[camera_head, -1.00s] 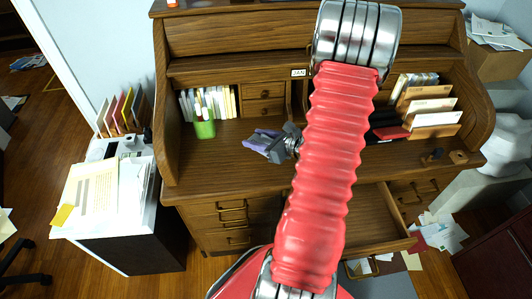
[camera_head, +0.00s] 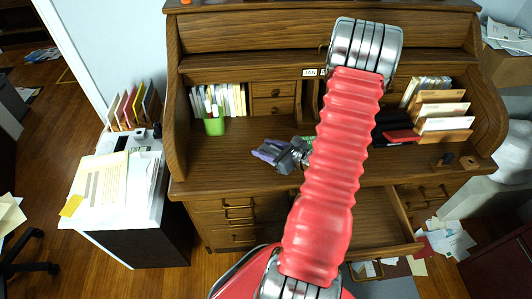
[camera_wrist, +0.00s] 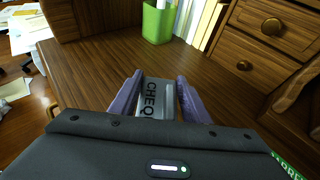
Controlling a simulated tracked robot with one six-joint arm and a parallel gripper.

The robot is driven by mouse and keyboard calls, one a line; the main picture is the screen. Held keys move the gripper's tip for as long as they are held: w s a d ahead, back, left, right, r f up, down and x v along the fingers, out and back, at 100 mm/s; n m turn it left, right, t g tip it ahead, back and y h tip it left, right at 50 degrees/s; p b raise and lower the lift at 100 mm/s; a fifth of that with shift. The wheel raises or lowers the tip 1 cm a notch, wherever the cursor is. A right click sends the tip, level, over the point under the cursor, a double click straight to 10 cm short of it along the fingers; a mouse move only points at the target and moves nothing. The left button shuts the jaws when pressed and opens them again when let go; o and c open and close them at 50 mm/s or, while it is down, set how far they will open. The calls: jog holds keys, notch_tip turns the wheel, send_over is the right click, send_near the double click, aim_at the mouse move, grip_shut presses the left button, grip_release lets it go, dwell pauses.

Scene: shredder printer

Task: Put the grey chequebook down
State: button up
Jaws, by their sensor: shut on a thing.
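The grey chequebook (camera_wrist: 159,97), with dark letters reading "CHEQ", is held between the purple fingers of my gripper (camera_wrist: 156,98) in the wrist view. Its near part is hidden behind my gripper's dark body. In the head view my gripper (camera_head: 268,152) is over the middle left of the brown roll-top desk (camera_head: 225,165). It is shut on the chequebook, which is hard to make out there. I cannot tell whether the chequebook touches the desktop.
A green cup (camera_head: 214,126) and upright books (camera_head: 232,99) stand at the desk's back left. Letter racks (camera_head: 443,112) and a red item (camera_head: 402,136) are at the right. An open drawer (camera_head: 375,220) juts out in front. The desktop's left part is clear.

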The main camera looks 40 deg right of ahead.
jog(key=shift+f, duration=1.3)
jog(key=shift+f, duration=0.1)
jog(key=o, duration=1)
jog(key=shift+o, duration=0.2)
jog(key=shift+s+d+r, duration=0.1)
jog(key=shift+s+r, duration=0.2)
jog(key=shift+s, duration=0.15)
jog(key=v, duration=1.1)
jog(key=shift+s, duration=0.1)
